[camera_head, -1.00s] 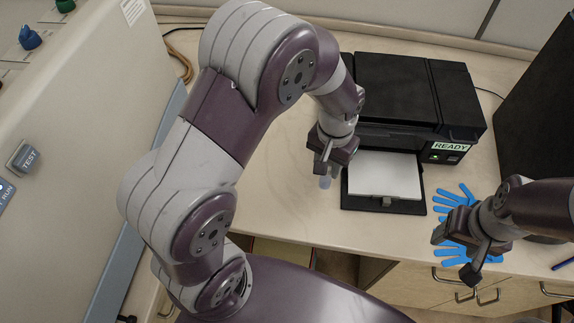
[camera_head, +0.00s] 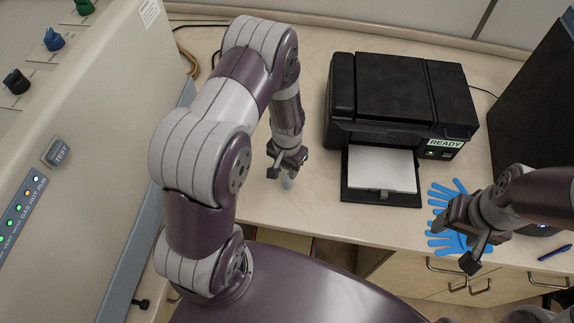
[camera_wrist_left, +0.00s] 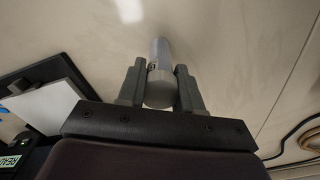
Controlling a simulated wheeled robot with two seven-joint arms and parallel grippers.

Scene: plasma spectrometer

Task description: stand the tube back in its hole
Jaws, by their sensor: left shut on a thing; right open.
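My left gripper (camera_head: 282,177) is over the bench, left of the printer. In the left wrist view the left gripper (camera_wrist_left: 161,88) is shut on a pale grey tube (camera_wrist_left: 159,60), which sticks out past the fingertips. In the head view only a small pale end of the tube (camera_head: 287,184) shows below the fingers. My right gripper (camera_head: 458,238) is open and empty above the blue gloves. No rack or hole for the tube can be made out in these views.
A black printer (camera_head: 395,95) marked READY, with white paper (camera_head: 382,168) in its tray, stands right of the left gripper. Blue gloves (camera_head: 447,188) and a blue pen (camera_head: 555,252) lie at the right. The spectrometer (camera_head: 110,110) fills the left. Bare bench (camera_head: 325,212) lies before the printer.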

